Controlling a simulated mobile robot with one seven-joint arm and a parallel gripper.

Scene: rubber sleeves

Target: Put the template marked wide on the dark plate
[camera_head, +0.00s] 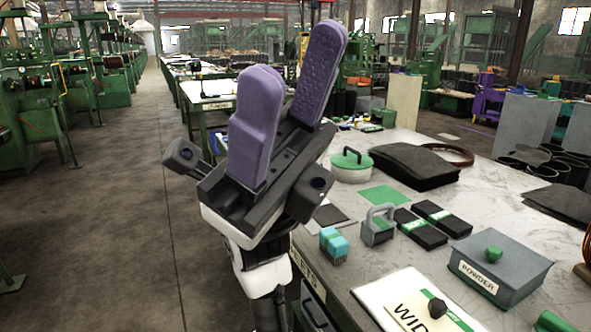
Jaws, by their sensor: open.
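The template (403,316) is a pale card lettered "WID", with a black knob and a green strip, at the bottom of the view. The frame's lower edge cuts it off. It lies on a white board (378,293) at the near edge of the bench. A flat dark plate (328,214) lies on the bench just right of my wrist, partly hidden by it. My gripper (285,95) has two purple fingers, spread apart with nothing between them. It is raised at the bench's left edge, pointing up, well away from the template.
A green square lies flat. The floor at left is clear.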

